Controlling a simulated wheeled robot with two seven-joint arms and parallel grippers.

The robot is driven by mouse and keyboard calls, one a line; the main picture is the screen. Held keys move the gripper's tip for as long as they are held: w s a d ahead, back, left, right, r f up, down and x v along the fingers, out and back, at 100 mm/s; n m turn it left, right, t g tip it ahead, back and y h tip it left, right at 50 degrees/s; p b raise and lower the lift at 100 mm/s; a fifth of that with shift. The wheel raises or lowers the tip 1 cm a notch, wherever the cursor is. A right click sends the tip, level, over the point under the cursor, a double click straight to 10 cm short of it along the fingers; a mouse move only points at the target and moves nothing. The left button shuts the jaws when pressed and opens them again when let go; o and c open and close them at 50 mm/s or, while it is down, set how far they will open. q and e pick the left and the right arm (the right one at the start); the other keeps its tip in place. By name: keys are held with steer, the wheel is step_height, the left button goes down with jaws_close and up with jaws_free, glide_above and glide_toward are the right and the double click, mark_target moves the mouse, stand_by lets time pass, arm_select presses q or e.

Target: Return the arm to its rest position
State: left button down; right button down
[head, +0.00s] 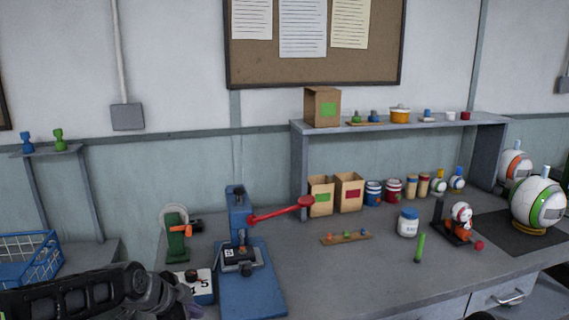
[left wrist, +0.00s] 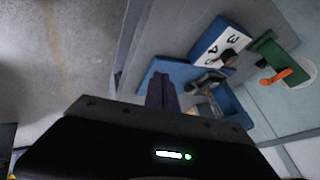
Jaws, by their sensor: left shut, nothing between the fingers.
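My left arm comes in from the lower left of the head view. Its gripper (head: 180,298) is at the bottom edge, left of the blue press (head: 240,270), and partly cut off. In the left wrist view the purple-grey fingers (left wrist: 161,92) are together with nothing between them. The press has a red lever (head: 280,211) pointing up to the right and a dark block in its bed. It also shows in the left wrist view (left wrist: 168,70), beyond the fingers. My right gripper is not in view.
A white numbered board (head: 200,280) and a green stand with an orange handle (head: 176,240) are close to my left gripper. A blue basket (head: 28,255) stands at the left. A jar (head: 408,222) and a green stick (head: 419,247) are on the bench.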

arm_select(q)
steer(key=s+d+f+n+g+h, duration=0.1)
steer(key=s+d+f+n, duration=0.3)
steer(key=f, duration=0.6)
steer(key=s+d+f+n+g+h, duration=0.1)
steer(key=s+d+f+n, duration=0.3)
steer(key=f, duration=0.6)
steer(key=s+d+f+n+g, duration=0.2)
steer(key=s+f+n, duration=0.1)
steer(key=s+f, duration=0.5)
steer(key=s+d+f+n+g+y, duration=0.1)
steer(key=s+d+f+n, duration=0.2)
steer(key=s+f, duration=0.4)
steer(key=s+n, duration=0.1)
steer(key=s, duration=0.5)
steer(key=shift+s+f+g, duration=0.35)
steer(key=shift+g, duration=0.05)
